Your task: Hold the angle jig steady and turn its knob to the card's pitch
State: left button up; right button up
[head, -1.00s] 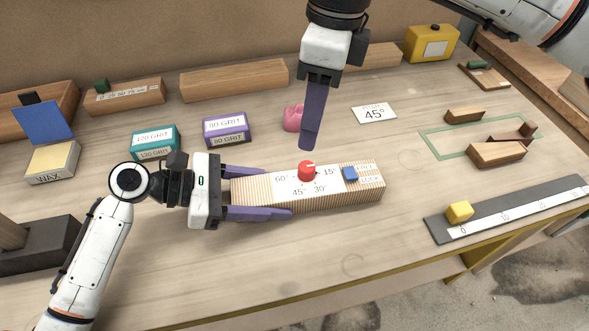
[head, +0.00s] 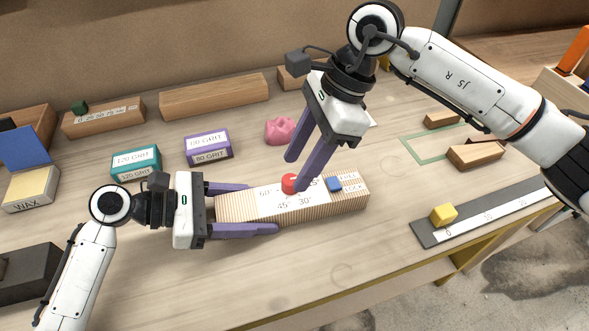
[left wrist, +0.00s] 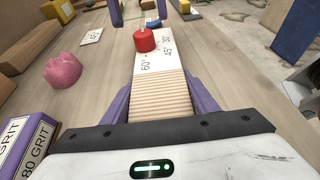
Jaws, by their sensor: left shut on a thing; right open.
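The angle jig (head: 235,208) is a striped wooden block with a white angle scale on top. My left gripper (head: 262,208) is shut on its left end, one purple finger along each long side. The red knob (head: 289,183) stands on the scale and also shows in the left wrist view (left wrist: 144,41). The blue lock slider (head: 334,184) is right of it. My right gripper (head: 297,173) is open over the knob, one finger toward the far side, the other toward the near side. The pitch card (left wrist: 92,36) reads 45° in the left wrist view; my right gripper mostly hides it in the head view.
A pink lump (head: 280,130) sits behind the jig. A purple 80 grit block (head: 208,146), a teal 120 grit block (head: 136,162) and a wax block (head: 31,189) stand left. A dark ruler (head: 430,236) with a yellow block (head: 443,214) lies right. The front table is clear.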

aim_at(290, 183)
jog(key=shift+x, duration=1.4)
jog(key=c, duration=1)
jog(key=shift+c, duration=0.2)
